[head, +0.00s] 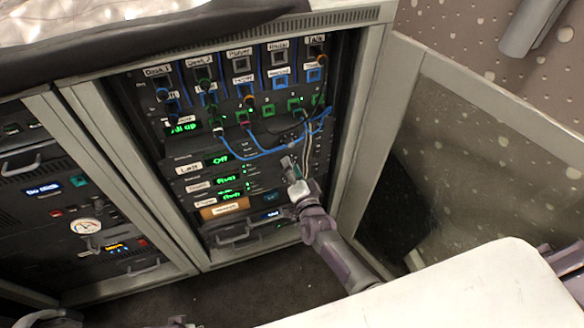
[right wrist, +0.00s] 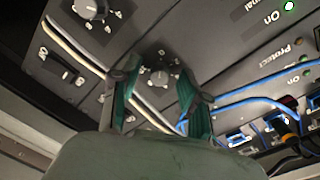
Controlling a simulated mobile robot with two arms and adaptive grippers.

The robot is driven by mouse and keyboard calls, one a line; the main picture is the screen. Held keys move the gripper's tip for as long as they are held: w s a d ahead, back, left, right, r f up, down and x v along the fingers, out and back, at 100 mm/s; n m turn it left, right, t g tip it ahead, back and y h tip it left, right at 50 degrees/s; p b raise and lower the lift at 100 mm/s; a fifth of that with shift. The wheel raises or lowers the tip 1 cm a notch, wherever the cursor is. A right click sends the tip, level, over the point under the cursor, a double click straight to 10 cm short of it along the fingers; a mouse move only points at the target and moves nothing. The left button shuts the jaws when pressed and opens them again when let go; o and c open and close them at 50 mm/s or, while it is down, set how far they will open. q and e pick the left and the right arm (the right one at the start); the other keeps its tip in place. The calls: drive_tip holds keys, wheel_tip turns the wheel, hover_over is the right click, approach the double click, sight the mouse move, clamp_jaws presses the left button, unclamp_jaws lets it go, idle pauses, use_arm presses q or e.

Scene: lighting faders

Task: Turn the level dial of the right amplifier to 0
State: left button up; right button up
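The right amplifier (head: 235,181) is the middle of three stacked amplifiers in the rack, under the one labelled Left (head: 188,168). Its green display (head: 227,180) is lit; the reading is too small to be sure of. My right gripper (head: 287,165) is in front of the amplifiers' right side and hides their dials in the head view. In the right wrist view its green-padded fingers stand apart on either side of a grey dial (right wrist: 160,77). Gaps show beside the dial. I cannot tell which amplifier this dial belongs to. My left gripper is not clearly visible.
A second dial (right wrist: 92,10) shows at the top left of the wrist view. White cables and blue cables (head: 262,156) hang close to the gripper. An equipment rack with a gauge (head: 86,226) stands at the left. Dark floor (head: 285,275) lies in front.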

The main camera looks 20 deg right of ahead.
drive_tip(key=s, duration=1.2)
drive_tip(key=shift+r, duration=0.35)
drive_tip(key=shift+d+f, duration=0.1)
